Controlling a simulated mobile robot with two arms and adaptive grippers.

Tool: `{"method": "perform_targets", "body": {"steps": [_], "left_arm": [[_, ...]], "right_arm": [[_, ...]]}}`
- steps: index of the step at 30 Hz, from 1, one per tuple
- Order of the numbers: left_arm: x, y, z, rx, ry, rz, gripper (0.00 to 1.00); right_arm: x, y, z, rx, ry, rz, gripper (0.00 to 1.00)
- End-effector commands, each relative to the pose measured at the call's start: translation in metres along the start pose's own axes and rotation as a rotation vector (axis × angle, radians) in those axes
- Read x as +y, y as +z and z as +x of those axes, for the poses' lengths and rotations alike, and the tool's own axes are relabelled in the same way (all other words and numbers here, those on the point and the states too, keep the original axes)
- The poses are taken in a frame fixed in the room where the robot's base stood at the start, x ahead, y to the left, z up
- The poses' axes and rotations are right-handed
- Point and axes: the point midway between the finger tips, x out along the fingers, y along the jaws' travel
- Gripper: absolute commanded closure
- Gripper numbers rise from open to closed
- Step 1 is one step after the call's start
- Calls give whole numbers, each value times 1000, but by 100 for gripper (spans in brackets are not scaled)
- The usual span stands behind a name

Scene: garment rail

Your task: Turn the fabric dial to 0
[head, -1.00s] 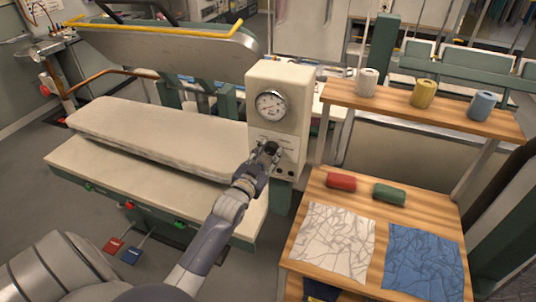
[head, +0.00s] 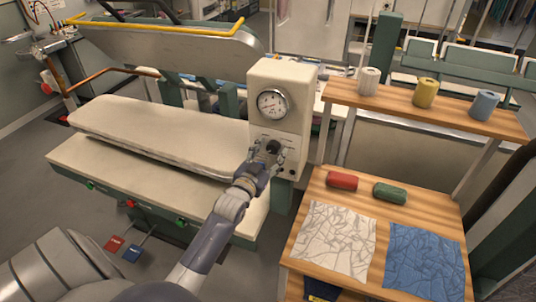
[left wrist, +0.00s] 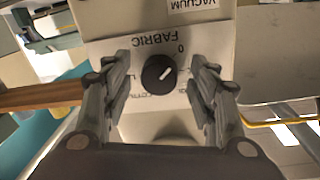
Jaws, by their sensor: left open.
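The fabric dial is a round black knob (left wrist: 158,74) with a white pointer line, on a pale plate lettered FABRIC in the left wrist view. That view shows the plate upside down, with a 0 mark at the knob's upper right; the pointer slants toward the upper right. The knob also shows in the head view (head: 273,147) on the cream control box (head: 293,90), below a round gauge (head: 272,104). My left gripper (head: 268,158) is open in front of the dial. In the wrist view its fingers (left wrist: 160,95) stand either side of the knob, apart from it.
A padded pressing board (head: 155,135) lies left of the box under a raised press head (head: 170,45). A shelf (head: 440,118) above carries thread spools.

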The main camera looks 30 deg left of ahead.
Motion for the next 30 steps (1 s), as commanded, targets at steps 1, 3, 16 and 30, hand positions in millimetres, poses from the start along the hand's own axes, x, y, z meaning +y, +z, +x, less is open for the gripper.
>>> {"method": "perform_targets", "body": {"steps": [1,3,16,30], "left_arm": [[0,0,-1,0,0,0,46],[0,0,-5,0,0,0,46],[0,2,-78,-4,0,0,46],[0,1,-120,-1,0,-1,46]], "right_arm": [[0,0,0,0,0,0,100],[0,0,0,0,0,0,100],[1,0,0,0,1,0,100],[1,0,0,0,1,0,100]]}}
